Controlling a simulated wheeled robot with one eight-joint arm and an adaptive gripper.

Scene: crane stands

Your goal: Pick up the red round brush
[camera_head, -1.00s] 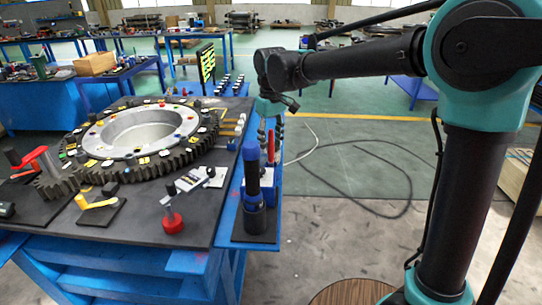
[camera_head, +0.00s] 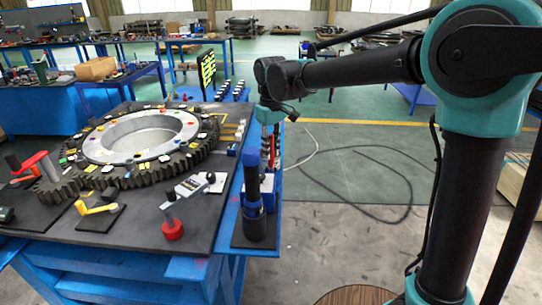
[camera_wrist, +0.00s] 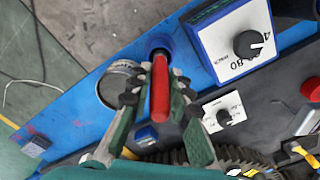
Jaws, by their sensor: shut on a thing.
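The red brush (camera_wrist: 160,88) shows in the wrist view as a long red handle between my two fingers. My gripper (camera_wrist: 159,78) is shut on it, with the dark finger pads on both sides. The brush's far end is hard to make out over the dark round spot beyond it. In the head view my gripper (camera_head: 267,142) points down over the blue side shelf (camera_head: 232,215) at the table's right edge. Only a little red shows beside the fingers there, so I cannot tell whether the brush is clear of the shelf.
A dark and blue upright cylinder (camera_head: 253,190) stands close in front of my gripper. The floor right of the shelf is open, with a loose cable (camera_head: 385,215).

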